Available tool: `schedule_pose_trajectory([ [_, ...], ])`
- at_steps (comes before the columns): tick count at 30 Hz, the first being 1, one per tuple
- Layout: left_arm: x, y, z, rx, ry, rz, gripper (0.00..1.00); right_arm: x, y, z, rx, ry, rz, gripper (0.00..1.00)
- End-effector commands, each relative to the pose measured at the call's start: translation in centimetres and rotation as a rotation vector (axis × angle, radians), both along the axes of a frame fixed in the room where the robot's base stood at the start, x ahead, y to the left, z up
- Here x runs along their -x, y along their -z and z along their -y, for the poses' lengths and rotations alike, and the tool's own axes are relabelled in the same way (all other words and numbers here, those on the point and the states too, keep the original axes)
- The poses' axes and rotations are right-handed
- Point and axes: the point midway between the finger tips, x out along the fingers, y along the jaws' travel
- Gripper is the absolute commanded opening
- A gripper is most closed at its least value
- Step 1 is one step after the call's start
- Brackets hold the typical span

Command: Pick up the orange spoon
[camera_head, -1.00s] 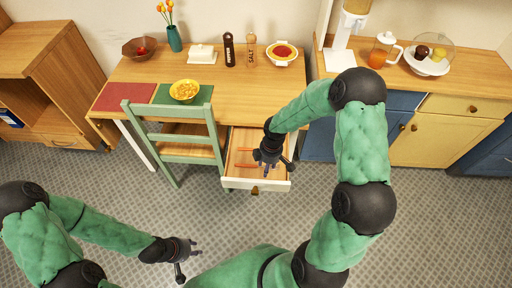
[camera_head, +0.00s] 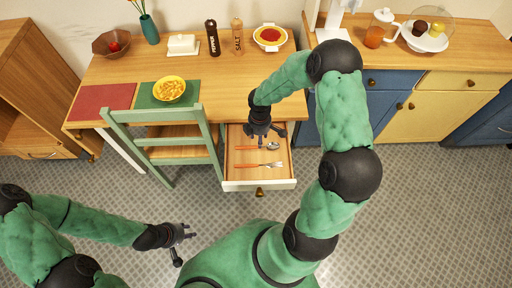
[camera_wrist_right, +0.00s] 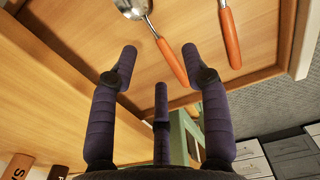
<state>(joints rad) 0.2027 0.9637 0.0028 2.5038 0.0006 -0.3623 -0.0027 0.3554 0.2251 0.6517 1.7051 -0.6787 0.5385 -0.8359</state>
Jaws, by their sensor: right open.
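The orange spoon (camera_head: 247,148), with an orange handle and metal bowl, lies in the open drawer. In the right wrist view the orange spoon (camera_wrist_right: 170,60) lies beyond the fingertips, its handle between them and its bowl at the top. My right gripper (camera_head: 262,140) is over the back of the drawer, open and empty; it also shows in the wrist view (camera_wrist_right: 160,65). A gap seems to remain between fingers and spoon. My left gripper (camera_head: 187,235) hangs low over the floor at lower left, fingers apart and empty.
A fork (camera_head: 247,165) with an orange handle lies in front of the spoon. The drawer (camera_head: 260,185) has raised walls around both. A green chair (camera_head: 155,118) stands close left of it. The table (camera_head: 205,85) is above and behind, holding a yellow bowl (camera_head: 169,89).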

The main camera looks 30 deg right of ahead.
Motion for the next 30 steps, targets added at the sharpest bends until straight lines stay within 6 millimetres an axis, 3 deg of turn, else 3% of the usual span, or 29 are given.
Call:
schedule_pose_trajectory([
  [7,0.0,0.8,0.0,0.0,0.0,0.001,0.32,-0.2,1.8,0.0,0.0,-0.001,0.001,0.47],
  [16,0.0,2.7,0.0,0.0,0.0,0.001,0.32,-0.7,5.8,0.0,-0.001,0.0,0.0,0.47],
  [24,-0.1,2.6,0.0,0.0,0.0,0.001,0.32,-0.7,5.9,0.1,-0.001,0.0,0.003,0.47],
  [29,-0.1,2.6,0.0,0.0,0.0,0.001,0.32,-0.7,5.9,0.1,-0.001,0.0,0.003,0.02],
  [30,-0.1,2.6,0.0,0.0,0.0,0.001,0.32,-0.7,5.9,0.1,-0.001,0.0,0.003,0.0],
])
